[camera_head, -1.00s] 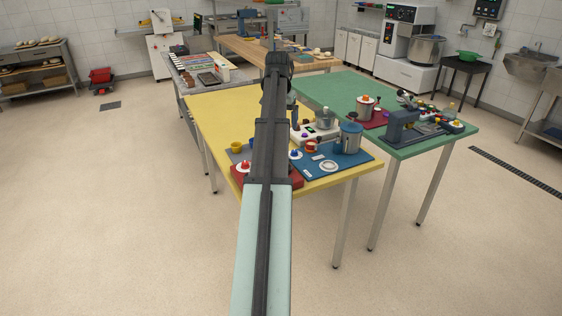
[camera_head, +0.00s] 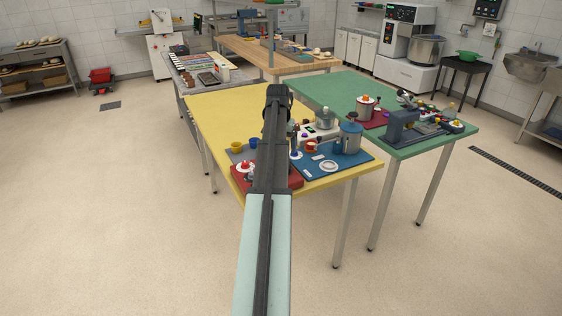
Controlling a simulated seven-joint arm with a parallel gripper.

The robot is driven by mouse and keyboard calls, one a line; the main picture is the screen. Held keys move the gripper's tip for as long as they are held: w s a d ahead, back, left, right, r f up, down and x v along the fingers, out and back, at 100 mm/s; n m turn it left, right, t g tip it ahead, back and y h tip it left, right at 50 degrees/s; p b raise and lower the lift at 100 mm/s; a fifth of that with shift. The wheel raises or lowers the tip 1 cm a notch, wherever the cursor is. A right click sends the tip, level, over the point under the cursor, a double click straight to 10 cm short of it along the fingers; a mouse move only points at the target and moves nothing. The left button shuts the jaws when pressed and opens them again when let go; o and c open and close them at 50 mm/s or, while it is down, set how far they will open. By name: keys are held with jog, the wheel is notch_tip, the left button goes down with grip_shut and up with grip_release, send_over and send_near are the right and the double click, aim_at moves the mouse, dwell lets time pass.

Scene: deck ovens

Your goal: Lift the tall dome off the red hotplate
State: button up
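A red hotplate (camera_head: 295,178) lies at the near edge of the yellow table, partly hidden behind my arm. A pale lid-like thing with a red knob (camera_head: 245,167) stands at its left end. A tall silver dome-shaped thing (camera_head: 325,117) stands on a white appliance (camera_head: 310,134) to the right of my arm; I cannot tell which of these is the tall dome. My arm reaches over the table and bends down beyond its elbow. My gripper is hidden behind the arm, so its fingers and any contact do not show.
A blue mat (camera_head: 350,167) to the right holds a grey pot (camera_head: 350,138) and a white ring (camera_head: 328,166). The green table (camera_head: 330,92) holds more kitchenware. The yellow table's far left is clear.

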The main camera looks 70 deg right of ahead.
jog(key=shift+d+f, duration=0.2)
jog(key=shift+f, duration=1.25)
jog(key=shift+c, duration=0.2)
jog(key=c, duration=1)
jog(key=shift+o, duration=0.2)
